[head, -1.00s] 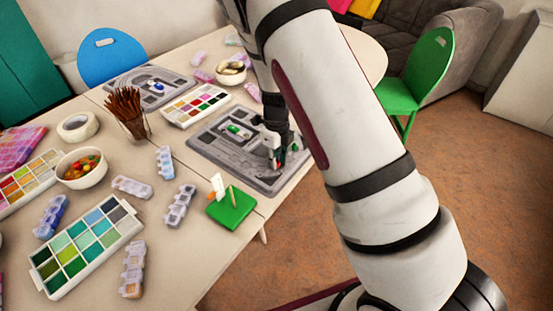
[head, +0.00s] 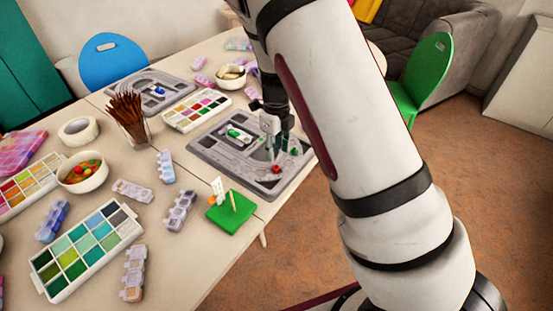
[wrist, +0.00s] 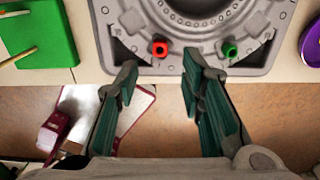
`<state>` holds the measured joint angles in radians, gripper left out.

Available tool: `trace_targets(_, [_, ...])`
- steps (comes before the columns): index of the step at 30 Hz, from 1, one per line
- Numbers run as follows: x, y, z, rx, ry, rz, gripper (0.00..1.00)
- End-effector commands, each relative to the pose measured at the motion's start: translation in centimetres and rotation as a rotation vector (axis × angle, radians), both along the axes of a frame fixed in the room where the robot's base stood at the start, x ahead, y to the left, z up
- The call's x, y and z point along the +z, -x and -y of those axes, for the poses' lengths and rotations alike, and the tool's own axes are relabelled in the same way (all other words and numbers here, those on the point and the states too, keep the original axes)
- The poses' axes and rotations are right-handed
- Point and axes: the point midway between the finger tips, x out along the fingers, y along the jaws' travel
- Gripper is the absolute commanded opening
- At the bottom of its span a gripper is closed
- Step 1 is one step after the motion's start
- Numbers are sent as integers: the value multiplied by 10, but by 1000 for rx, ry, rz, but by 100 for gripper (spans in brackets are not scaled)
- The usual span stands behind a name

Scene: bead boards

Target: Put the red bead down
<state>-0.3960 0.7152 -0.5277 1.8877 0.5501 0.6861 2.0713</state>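The red bead (head: 277,169) rests on the grey bead board (head: 208,154), near the board's front corner. In the wrist view the red bead (wrist: 160,49) shows a dark hole on top and sits on the board's edge area. My gripper (wrist: 160,72) is open, its teal-padded fingers wide apart and nothing between them. In the head view my gripper (head: 274,140) is just above the red bead, apart from it. A green bead (wrist: 230,50) sits on the board to the right of the red one.
Another green bead (head: 235,133) lies in the board's middle. A paint palette (head: 196,110) and a white bowl (head: 231,80) are behind. The table edge is close to the beads.

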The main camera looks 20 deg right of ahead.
Motion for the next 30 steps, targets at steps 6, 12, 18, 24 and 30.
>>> trace_targets(6, [38,0,0,1,0,2,36])
trace_targets(12, [53,0,0,0,0,0,36])
trace_targets(18, [64,6,-1,49,-19,4,36])
trace_targets(24, [120,41,-8,374,-101,51,36])
trace_targets(30, [182,97,-14,839,-140,145,36])
